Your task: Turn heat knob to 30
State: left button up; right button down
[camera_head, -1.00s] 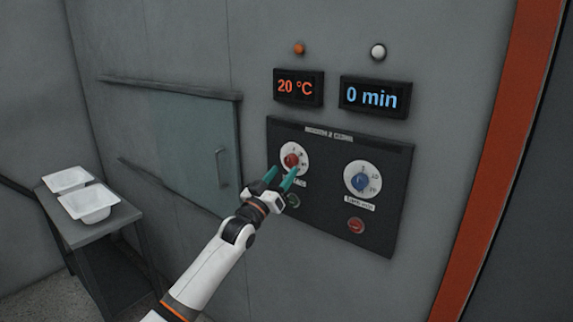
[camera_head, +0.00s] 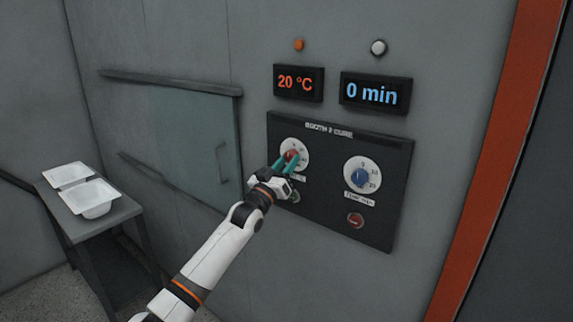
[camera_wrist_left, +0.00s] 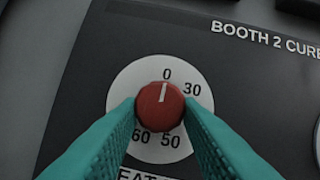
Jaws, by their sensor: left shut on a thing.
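The heat knob (camera_head: 291,155) is red and round on a white dial on the dark control panel (camera_head: 335,215). In the left wrist view the heat knob (camera_wrist_left: 160,106) has its white pointer up at 0, and 30 is printed to the upper right. My left gripper (camera_head: 287,161) has its teal fingers on either side of the knob and is shut on it; the fingers also show in the left wrist view (camera_wrist_left: 160,112) and hide part of the dial. The temperature display (camera_head: 297,84) reads 20 °C. My right gripper is not in view.
A blue time knob (camera_head: 360,178) sits to the right, below a display (camera_head: 375,93) reading 0 min. A red button (camera_head: 355,220) is under it. A table (camera_head: 75,225) with white shells (camera_head: 90,196) stands at left, near a sliding door (camera_head: 185,135).

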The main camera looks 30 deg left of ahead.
pick_arm(q)
jog(key=shift+a+f+m+h+b, duration=0.1)
jog(key=shift+m+h+b, duration=0.4)
jog(key=shift+m, duration=0.3)
jog(key=shift+a+f+m+h+b, duration=0.1)
jog(key=shift+m+h+b, duration=0.35)
jog(key=shift+m, duration=0.35)
jog(key=m+h, duration=0.2)
jog(key=m, duration=0.1)
jog(key=shift+a+r+m, duration=0.1)
jog(key=shift+r+m, duration=0.05)
jog(key=shift+m, duration=0.25)
jog(key=m+h, duration=0.1)
jog(key=m, duration=0.1)
jog(key=m+g+h, duration=0.1)
jog(key=m, duration=0.1)
jog(key=shift+a+r, duration=0.15)
jog(key=shift+m+g+h+p, duration=0.4)
jog(key=shift+m+h, duration=0.15)
jog(key=shift+m, duration=1.05)
jog(key=o, duration=1)
